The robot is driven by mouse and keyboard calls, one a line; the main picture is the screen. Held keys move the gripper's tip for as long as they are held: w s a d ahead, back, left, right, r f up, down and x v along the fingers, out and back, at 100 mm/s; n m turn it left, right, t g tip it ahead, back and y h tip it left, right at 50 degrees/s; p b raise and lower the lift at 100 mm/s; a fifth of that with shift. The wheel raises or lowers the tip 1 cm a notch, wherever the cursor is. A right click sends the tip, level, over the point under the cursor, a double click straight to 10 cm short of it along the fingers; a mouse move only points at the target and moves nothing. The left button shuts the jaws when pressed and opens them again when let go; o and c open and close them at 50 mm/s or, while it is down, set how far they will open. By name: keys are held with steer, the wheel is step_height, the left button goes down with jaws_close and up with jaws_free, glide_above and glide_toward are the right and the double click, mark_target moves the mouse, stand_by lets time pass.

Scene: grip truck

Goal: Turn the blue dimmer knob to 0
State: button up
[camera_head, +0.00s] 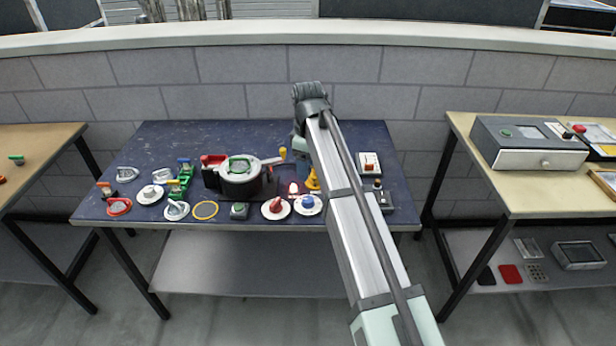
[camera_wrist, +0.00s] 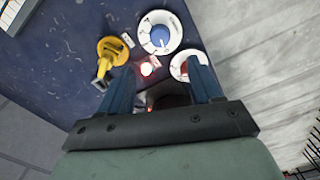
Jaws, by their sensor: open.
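The blue dimmer knob (camera_head: 308,201) sits on a round white dial near the table's front edge. In the wrist view the blue knob (camera_wrist: 160,37) and its white dial (camera_wrist: 147,22) with dark markings are fully visible, beyond my fingertips. My gripper (camera_wrist: 160,66) is open, with its two blue fingers apart and nothing between them touching. The fingers are short of the blue dial in the picture. In the head view my arm hides the gripper. The dial's numbers are too small to read surely.
A red knob (camera_head: 276,206) on a white dial is beside the blue one; my right finger partly covers it in the wrist view. A lit button (camera_wrist: 147,68) and a yellow device (camera_wrist: 112,50) are close by. A black-based machine (camera_head: 240,172) stands left on the blue table (camera_head: 150,140).

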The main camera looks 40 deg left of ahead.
steer(key=shift+r, duration=0.85)
